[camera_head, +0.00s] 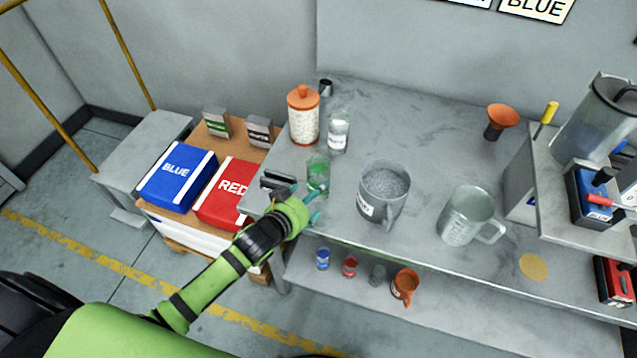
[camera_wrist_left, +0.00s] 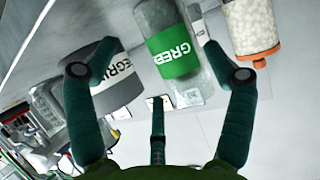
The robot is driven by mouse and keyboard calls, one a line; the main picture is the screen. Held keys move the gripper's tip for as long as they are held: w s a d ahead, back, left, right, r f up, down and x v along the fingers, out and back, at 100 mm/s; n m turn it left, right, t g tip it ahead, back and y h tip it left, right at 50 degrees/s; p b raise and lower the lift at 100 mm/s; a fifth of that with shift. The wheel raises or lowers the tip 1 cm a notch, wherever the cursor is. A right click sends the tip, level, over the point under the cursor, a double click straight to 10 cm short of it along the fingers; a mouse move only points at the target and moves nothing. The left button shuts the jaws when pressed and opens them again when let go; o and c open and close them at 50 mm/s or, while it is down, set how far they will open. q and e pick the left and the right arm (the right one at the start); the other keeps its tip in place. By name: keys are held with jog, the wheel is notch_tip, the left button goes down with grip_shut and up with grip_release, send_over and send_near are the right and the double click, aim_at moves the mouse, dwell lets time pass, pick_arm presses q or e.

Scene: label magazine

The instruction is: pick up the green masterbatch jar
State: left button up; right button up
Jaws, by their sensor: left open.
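My left gripper (camera_head: 313,204) is just in front of the jar at the bench edge. In the wrist view its fingers (camera_wrist_left: 160,60) are spread open, with the jar between and beyond them. I cannot tell whether any finger touches it. The right gripper is not in view.
A grey pot of granules labelled "REGRI…" (camera_head: 384,190) stands close right of the jar. An orange-lidded jar of white pellets (camera_head: 303,122) and a clear bottle (camera_head: 338,135) stand behind. A clear jug (camera_head: 468,215) is farther right. Blue (camera_head: 177,177) and red (camera_head: 226,192) bags lie left.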

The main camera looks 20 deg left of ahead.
aim_at(319, 199)
pick_arm(q)
jog(key=b+x, duration=0.3)
jog(key=x, duration=0.1)
jog(key=shift+w+b, duration=0.3)
jog(key=shift+b, duration=0.1)
jog(key=shift+w+d+f, duration=0.1)
jog(key=shift+w, duration=0.4)
jog(key=shift+s, duration=0.1)
jog(key=c, duration=0.8)
jog(key=shift+c, duration=0.9)
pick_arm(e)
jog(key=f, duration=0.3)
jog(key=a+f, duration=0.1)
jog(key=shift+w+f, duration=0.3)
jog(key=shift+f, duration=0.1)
